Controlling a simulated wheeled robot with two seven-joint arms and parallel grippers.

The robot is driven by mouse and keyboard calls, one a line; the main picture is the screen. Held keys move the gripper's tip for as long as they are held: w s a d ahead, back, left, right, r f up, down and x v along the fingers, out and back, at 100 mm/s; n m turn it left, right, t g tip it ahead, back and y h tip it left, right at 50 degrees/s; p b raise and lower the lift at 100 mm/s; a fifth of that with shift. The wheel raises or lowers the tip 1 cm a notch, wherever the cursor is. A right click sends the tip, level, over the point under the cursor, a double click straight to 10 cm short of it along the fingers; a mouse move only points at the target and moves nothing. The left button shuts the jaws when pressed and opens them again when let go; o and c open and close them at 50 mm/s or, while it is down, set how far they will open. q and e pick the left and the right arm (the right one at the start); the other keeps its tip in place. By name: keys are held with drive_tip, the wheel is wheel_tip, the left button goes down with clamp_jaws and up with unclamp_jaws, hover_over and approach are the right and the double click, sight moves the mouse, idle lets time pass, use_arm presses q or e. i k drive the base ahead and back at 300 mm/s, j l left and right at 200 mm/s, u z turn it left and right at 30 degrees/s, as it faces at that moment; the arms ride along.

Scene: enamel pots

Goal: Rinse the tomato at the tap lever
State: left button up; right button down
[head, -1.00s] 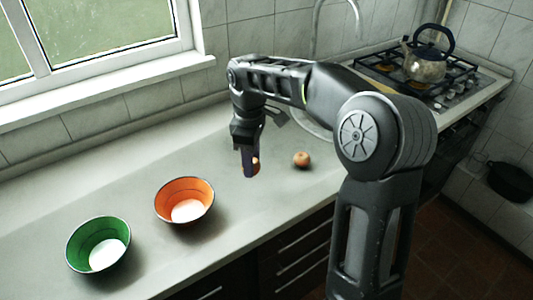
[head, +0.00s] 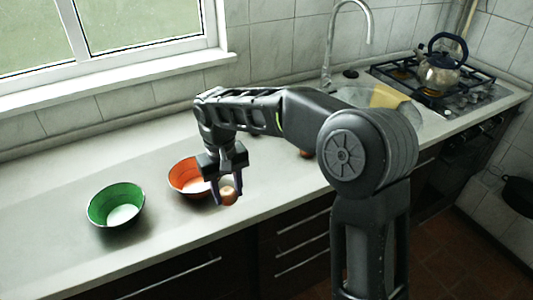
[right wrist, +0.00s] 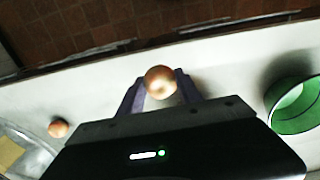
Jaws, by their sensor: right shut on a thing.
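My right gripper (head: 227,193) is shut on a round, shiny orange-brown thing (head: 228,196), taken as the tomato. In the right wrist view the tomato (right wrist: 161,83) sits between the two fingertips. It is held above the counter, just right of the orange bowl. The curved metal tap (head: 331,55) rises behind the sink, far to the right of the gripper. A small dark round thing (head: 350,73) is by its base; I cannot tell whether it is the lever. My left gripper is not in view.
An orange bowl (head: 181,180) and a green bowl (head: 100,208) stand on the counter (head: 165,150). A second round brown thing (right wrist: 58,127) lies near the sink (head: 428,112), partly hidden by my arm. A yellow cloth (head: 388,96) is at the sink. A kettle (head: 440,72) stands on the stove.

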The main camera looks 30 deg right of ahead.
sight(326, 74)
drive_tip(key=i+l, duration=0.1)
drive_tip(key=l, duration=0.7)
drive_tip(key=i+l, duration=0.1)
drive_tip(key=l, duration=1.55)
drive_tip(key=i+l, duration=0.15)
drive_tip(key=l, duration=0.7)
drive_tip(key=i+l, duration=0.1)
drive_tip(key=l, duration=0.7)
drive_tip(key=u, duration=1.2)
